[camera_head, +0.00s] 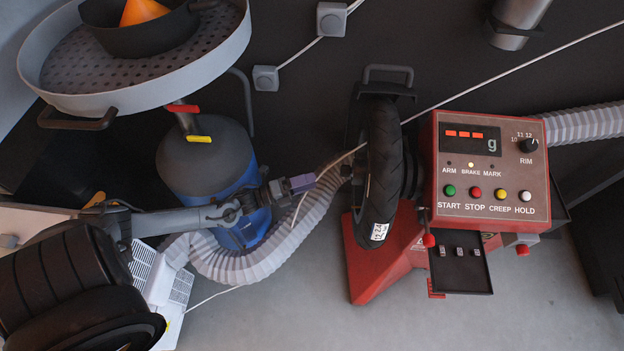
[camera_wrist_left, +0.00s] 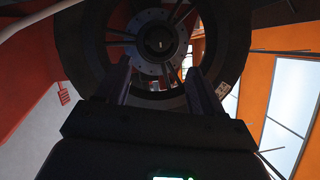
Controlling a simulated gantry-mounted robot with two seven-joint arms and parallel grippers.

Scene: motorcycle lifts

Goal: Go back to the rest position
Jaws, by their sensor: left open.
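My left arm reaches in from the left in the camera_head view. Its gripper (camera_head: 302,183) has purple fingers and points right, toward the wheel. In the left wrist view the two fingers of my left gripper (camera_wrist_left: 160,85) stand apart, with nothing held between them. The wheel with its black tyre (camera_head: 383,165) stands on the red balancing machine (camera_head: 385,255), a gap to the right of the gripper. The wheel's hub (camera_wrist_left: 158,42) shows beyond the fingers in the left wrist view. My right gripper is not in view.
The machine's control box (camera_head: 487,205) has a display, a knob and several buttons. A small dark tray (camera_head: 460,282) hangs below it. A blue drum (camera_head: 238,225) and a grey hose (camera_head: 245,270) lie under my arm.

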